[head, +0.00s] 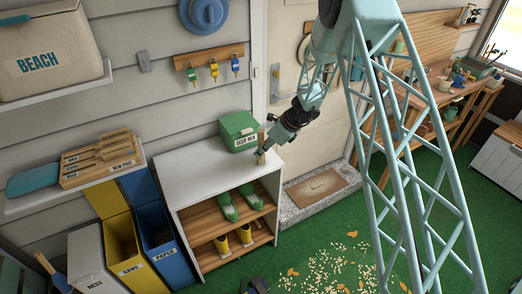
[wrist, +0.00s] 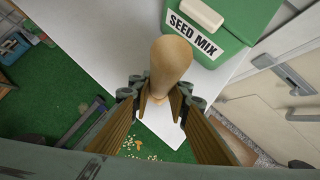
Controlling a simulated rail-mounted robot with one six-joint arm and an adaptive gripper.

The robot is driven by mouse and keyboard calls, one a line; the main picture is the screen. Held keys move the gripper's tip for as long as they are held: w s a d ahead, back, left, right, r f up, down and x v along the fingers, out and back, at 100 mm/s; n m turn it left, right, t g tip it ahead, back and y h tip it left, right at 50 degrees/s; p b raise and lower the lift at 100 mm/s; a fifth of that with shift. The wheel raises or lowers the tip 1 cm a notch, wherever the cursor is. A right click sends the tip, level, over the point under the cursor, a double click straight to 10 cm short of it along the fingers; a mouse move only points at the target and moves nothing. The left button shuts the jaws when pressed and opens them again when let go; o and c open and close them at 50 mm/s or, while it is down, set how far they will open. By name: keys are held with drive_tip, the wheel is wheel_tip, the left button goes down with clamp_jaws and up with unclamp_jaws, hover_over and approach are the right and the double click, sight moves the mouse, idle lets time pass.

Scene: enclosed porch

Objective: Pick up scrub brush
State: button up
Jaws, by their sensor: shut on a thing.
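The scrub brush shows as a tan wooden piece with a rounded end (wrist: 170,65) in the wrist view. My gripper (wrist: 162,95) is shut on it, with one finger on each side of its narrower part. In the head view my gripper (head: 268,150) is over the right part of the white cabinet top, and a tan bit of the brush (head: 261,138) sticks up by the fingers. The bristles cannot be made out. I cannot tell whether the brush touches the top.
A green SEED MIX box (head: 238,131) stands close behind my gripper on the white cabinet (head: 195,178); it also shows in the wrist view (wrist: 240,30). Green shoes (head: 228,206) and yellow boots (head: 222,245) are on the shelves below. The cabinet top's left part is clear.

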sight(261, 144)
drive_tip(key=shift+r, duration=0.2)
drive_tip(key=shift+r, duration=1.6)
drive_tip(key=s+d+b, duration=0.2)
drive_tip(key=s, duration=0.5)
drive_tip(key=s+d+r+b, duration=0.1)
drive_tip(key=s+d+b, duration=0.1)
drive_tip(key=s, duration=0.6)
drive_tip(key=shift+s+d+r+b, duration=0.2)
drive_tip(key=shift+b, duration=0.1)
